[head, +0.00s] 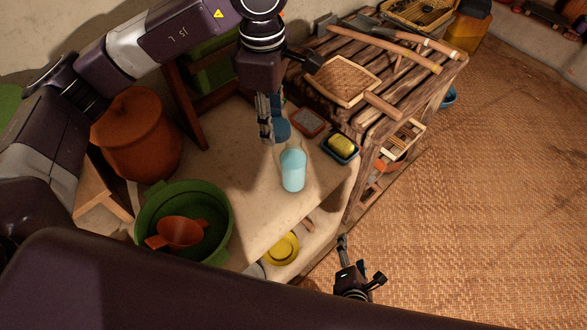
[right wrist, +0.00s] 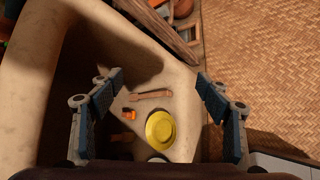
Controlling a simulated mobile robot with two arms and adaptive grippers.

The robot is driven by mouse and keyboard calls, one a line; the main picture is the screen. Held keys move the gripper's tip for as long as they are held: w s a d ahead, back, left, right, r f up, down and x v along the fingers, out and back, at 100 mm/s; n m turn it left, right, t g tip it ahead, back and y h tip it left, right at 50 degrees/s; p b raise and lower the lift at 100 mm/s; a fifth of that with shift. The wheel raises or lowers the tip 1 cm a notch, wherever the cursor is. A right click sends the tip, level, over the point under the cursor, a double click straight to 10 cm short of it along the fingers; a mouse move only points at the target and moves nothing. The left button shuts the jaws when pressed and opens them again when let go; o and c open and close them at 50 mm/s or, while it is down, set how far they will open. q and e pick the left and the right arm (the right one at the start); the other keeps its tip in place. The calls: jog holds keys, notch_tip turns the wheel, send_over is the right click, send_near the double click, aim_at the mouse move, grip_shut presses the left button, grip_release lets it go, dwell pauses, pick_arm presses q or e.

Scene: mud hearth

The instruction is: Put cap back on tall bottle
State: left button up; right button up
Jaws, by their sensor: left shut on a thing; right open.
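The tall bottle (head: 293,172) is light blue and stands upright on the pale counter (head: 225,130), its top pale. My left gripper (head: 267,133) hangs down behind and left of the bottle, shut. A round blue piece (head: 282,130), seemingly the cap, shows right at its fingertips; the fingers partly hide it. It is apart from the bottle in the picture. My right gripper (head: 361,262) is open and empty, low in front of the counter, over the floor side. In the right wrist view its two fingers (right wrist: 160,98) stand wide apart with nothing between them.
A green basin (head: 222,205) with an orange pot (head: 181,232) stands front left. A clay pot (head: 140,135) is behind it. A tray with a yellow sponge (head: 341,145) and a slatted rack (head: 385,55) are right. A yellow plate (head: 282,248) lies on the lower shelf.

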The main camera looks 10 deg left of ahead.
pick_arm(q)
jog(key=n, duration=0.1)
jog(key=w+d+n, duration=0.1)
jog(key=n, duration=0.1)
jog(key=w+n, duration=0.1)
jog(key=n, duration=0.1)
jog(key=shift+w+d+r, duration=0.1)
jog(key=shift+d+r, duration=0.15)
jog(key=shift+d, duration=0.1)
pick_arm(e)
jog(key=w+a+r+n+t+y, duration=0.1)
jog(key=w+a+r+n+t, duration=0.2)
jog(key=r, duration=0.4)
jog(key=a+r+n+t+y, duration=0.1)
jog(key=a+r+n, duration=0.25)
jog(key=r, duration=0.35)
jog(key=n+t+y, duration=0.2)
jog(key=n+y, duration=0.3)
jog(key=n, duration=0.3)
send_near(294, 167)
notch_tip(294, 167, down, 3)
pick_arm(q)
jog(key=n, duration=0.1)
jog(key=w+d+n, duration=0.1)
jog(key=n, duration=0.1)
jog(key=shift+r+b, duration=0.2)
jog(key=shift+b, duration=0.1)
pick_arm(e)
jog(key=shift+w+f, duration=0.25)
jog(key=shift+f, duration=0.05)
